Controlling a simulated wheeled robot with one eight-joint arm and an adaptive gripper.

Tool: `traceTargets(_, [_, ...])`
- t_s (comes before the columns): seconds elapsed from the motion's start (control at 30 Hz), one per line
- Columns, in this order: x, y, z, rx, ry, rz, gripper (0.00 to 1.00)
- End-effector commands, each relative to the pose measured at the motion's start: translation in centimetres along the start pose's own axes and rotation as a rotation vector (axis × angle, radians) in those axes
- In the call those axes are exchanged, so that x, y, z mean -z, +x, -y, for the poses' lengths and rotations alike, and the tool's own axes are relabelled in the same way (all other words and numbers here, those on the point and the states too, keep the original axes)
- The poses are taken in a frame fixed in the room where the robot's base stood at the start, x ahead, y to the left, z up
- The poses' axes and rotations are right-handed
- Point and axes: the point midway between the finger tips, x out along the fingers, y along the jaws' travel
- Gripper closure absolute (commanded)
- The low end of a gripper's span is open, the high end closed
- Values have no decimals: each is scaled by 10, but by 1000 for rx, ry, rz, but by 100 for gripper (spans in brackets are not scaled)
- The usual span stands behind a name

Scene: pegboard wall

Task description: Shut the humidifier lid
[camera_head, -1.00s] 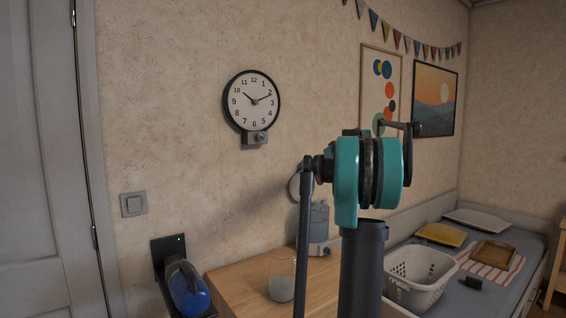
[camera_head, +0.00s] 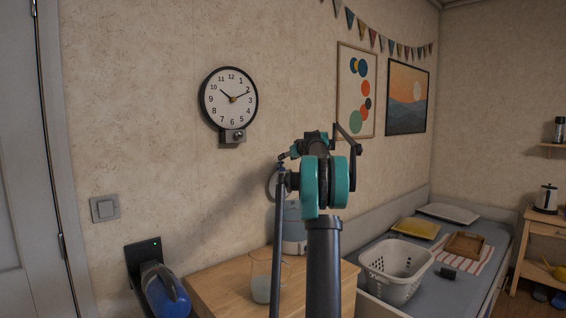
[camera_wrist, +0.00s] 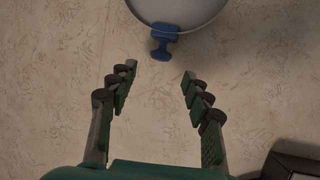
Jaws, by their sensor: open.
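The humidifier (camera_head: 293,228) is a blue-grey container on the wooden table, partly hidden behind my arm in the head view. A pale round disc (camera_head: 271,184), apparently its raised lid, shows above it against the wall, mostly covered by my arm. In the wrist view a pale round part (camera_wrist: 178,8) with a blue tab (camera_wrist: 164,40) is at the top, likely the same lid. My gripper (camera_wrist: 160,76) is open and empty, its fingertips just below the tab on either side and apart from it. In the head view I cannot make out the fingers clearly.
A glass (camera_head: 262,284) stands on the wooden table (camera_head: 215,282) in front of the humidifier. A white basket (camera_head: 393,270) is to the right on the bed. A blue device (camera_head: 165,292) hangs at the lower left. A dark-edged object (camera_wrist: 292,166) is in the wrist view's lower right corner.

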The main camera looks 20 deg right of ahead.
Motion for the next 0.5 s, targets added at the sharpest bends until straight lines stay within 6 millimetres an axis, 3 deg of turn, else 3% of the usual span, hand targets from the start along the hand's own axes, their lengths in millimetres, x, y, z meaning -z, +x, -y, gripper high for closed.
traceTargets(0.2, [0,34,0,1,-1,1,50])
traceTargets(0.5, [0,50,0,0,1,0,50])
